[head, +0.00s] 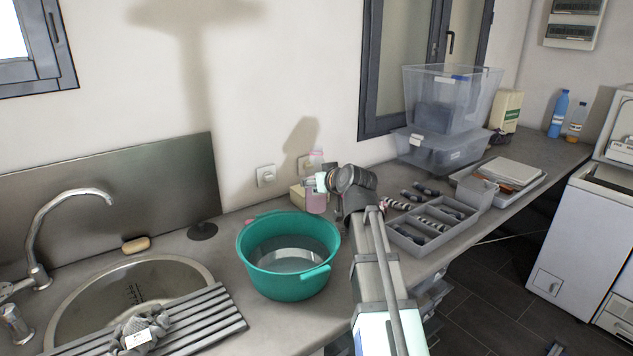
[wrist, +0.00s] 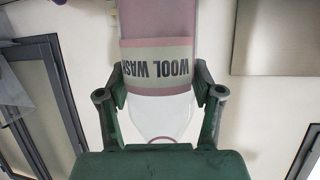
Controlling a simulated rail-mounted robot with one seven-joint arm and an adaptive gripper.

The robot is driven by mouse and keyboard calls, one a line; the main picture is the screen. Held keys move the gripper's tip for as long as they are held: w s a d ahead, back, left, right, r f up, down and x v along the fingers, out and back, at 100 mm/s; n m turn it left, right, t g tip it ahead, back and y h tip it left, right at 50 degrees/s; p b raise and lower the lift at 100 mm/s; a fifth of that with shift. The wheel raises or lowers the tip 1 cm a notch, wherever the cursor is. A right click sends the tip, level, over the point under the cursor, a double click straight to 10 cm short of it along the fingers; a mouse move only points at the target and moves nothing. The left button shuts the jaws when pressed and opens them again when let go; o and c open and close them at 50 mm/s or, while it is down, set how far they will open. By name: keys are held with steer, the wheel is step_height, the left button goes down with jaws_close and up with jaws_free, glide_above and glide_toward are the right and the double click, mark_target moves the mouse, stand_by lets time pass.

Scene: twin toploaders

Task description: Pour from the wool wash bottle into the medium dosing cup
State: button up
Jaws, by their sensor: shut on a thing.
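The wool wash bottle (head: 316,203) is clear with pink liquid inside and looks upright in the head view, behind the teal basin. In the wrist view, the wool wash bottle (wrist: 160,70) fills the middle, with its "WOOL WASH" label appearing upside down. My gripper (head: 322,182) is shut around the bottle; in the wrist view, my gripper's fingers (wrist: 160,95) press on both sides of it. Part of the bottle is hidden behind my gripper. I cannot make out the medium dosing cup in either view.
The teal basin (head: 258,265) stands left of my arm, near the sink (head: 75,290). A grey divided tray (head: 408,232) and small striped items lie to the right. Clear bins (head: 440,150) stand farther back. A blue bottle (head: 559,115) stands at the far end.

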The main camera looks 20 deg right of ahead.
mark_target(313, 195)
steer(key=f+m+y, duration=0.2)
steer(key=m, duration=0.1)
steer(key=f+m+g+y, duration=0.1)
steer(key=f+m+y, duration=0.2)
steer(key=m, duration=0.1)
steer(key=shift+s+a+f+p, duration=0.1)
steer(key=shift+a+f+p, duration=0.1)
steer(key=shift+p, duration=0.15)
steer(key=shift+a+r+m+y+p, duration=0.15)
steer(key=shift+r+m+y+p, duration=0.1)
steer(key=shift+m+y, duration=0.2)
steer(key=shift+a+r+m+y+p, duration=0.15)
steer(key=shift+m+y+p, duration=0.1)
steer(key=shift+m+y, duration=0.15)
steer(key=shift+a+m+y, duration=0.1)
steer(key=shift+m+y, duration=0.55)
steer(key=shift+m, duration=0.5)
steer(key=shift+s, duration=0.1)
steer(key=shift+b, duration=0.85)
